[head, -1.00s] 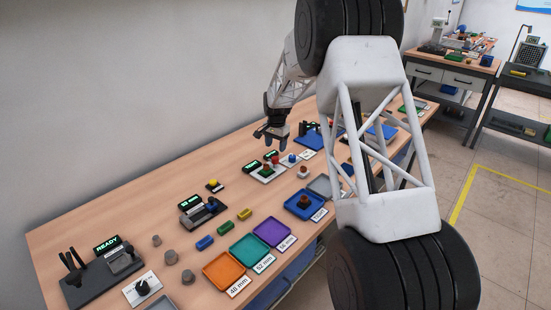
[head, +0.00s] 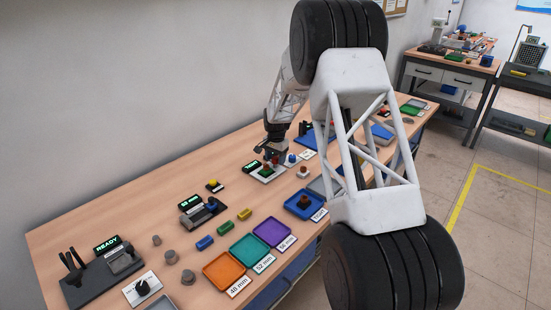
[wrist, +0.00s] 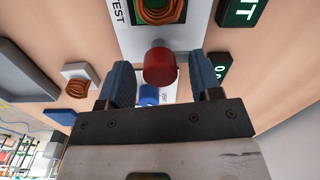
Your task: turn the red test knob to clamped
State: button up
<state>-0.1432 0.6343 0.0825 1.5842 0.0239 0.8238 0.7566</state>
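The red test knob (wrist: 160,65) stands at the edge of the plate marked TEST (wrist: 185,38) in the wrist view. A copper-coloured coil (wrist: 160,10) lies on that plate. My gripper (wrist: 160,64) is open, with one blue-padded finger on each side of the red knob and a gap at both sides. I cannot tell whether the fingertips have come down to the knob's height. In the head view my gripper (head: 274,157) is low over the test plate (head: 264,174) and mostly hides the knob.
A blue knob (wrist: 149,95) sits close behind the red one, partly hidden by my gripper. A white block with a copper-coloured top (wrist: 78,80) stands to the left. Green-lit displays (wrist: 240,10) stand to the right. Coloured trays (head: 224,271) lie toward the table's front.

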jog(key=c, duration=0.9)
jog(key=shift+n, duration=0.4)
jog(key=n, duration=0.7)
jog(key=shift+n, duration=0.4)
jog(key=n, duration=0.4)
jog(key=shift+a+n, duration=0.1)
jog(key=shift+n, duration=0.2)
jog(key=n, duration=0.4)
jog(key=shift+n, duration=0.4)
